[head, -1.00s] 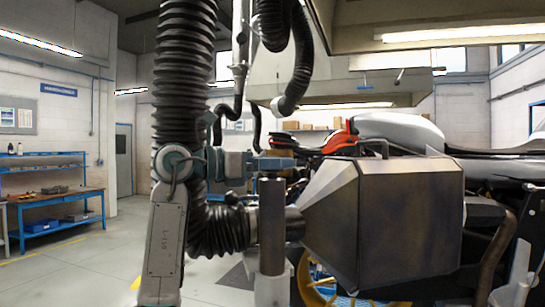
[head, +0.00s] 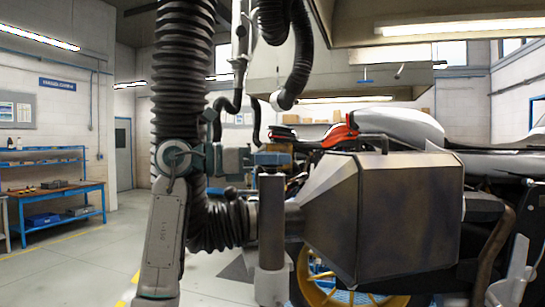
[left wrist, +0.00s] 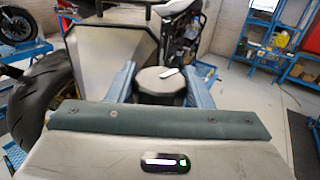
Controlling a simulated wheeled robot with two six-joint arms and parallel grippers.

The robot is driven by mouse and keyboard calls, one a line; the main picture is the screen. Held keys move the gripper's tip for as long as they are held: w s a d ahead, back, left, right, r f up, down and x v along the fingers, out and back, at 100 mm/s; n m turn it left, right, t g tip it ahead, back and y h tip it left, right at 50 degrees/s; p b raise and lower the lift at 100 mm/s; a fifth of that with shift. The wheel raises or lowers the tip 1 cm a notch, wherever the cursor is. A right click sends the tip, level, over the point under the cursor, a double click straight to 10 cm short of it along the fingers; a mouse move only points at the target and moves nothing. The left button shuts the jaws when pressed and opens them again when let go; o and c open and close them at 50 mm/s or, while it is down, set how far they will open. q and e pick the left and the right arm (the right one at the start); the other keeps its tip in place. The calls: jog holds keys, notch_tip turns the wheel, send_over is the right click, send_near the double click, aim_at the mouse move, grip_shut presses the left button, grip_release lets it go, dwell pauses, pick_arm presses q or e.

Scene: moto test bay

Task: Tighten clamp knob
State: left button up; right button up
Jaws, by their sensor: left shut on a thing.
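The clamp knob (left wrist: 160,86) is a dark, round knob with a white mark on top. In the left wrist view it sits between the two blue fingers of my left gripper (left wrist: 160,92), which is shut on it. In the head view my left gripper (head: 272,158) reaches in from the left, just above a grey upright post (head: 271,220). The knob cannot be made out clearly there. A black corrugated hose (head: 222,224) meets the pipe of the large metal silencer box (head: 400,215) behind the post. My right gripper is in neither view.
The motorcycle (head: 405,126) fills the right side, close behind the silencer box. Black extraction hoses (head: 184,80) hang from above. A blue workbench (head: 60,195) stands at the far left, with open floor (head: 75,270) before it.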

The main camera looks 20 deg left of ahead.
pick_arm(q)
jog(key=m+g+h+p, duration=0.1)
jog(key=m+g, duration=0.1)
jog(key=g, duration=0.2)
jog(key=m+g+h+p, duration=0.1)
jog(key=m+g+p, duration=0.1)
jog(key=m+g, duration=0.1)
jog(key=shift+r+g+h, duration=0.2)
jog(key=shift+g+h, duration=0.2)
jog(key=m+g+p, duration=0.2)
jog(key=m+g, duration=0.2)
jog(key=g, duration=0.1)
jog(key=shift+g+p, duration=0.4)
jog(key=shift+f+m+g+y+p, duration=0.1)
jog(key=shift+m+g+y+p, duration=0.55)
jog(key=shift+g, duration=0.75)
jog(key=shift+m, duration=0.35)
jog(key=o, duration=0.9)
jog(key=shift+o, duration=0.4)
jog(key=shift+f, duration=0.1)
jog(key=shift+a, duration=0.1)
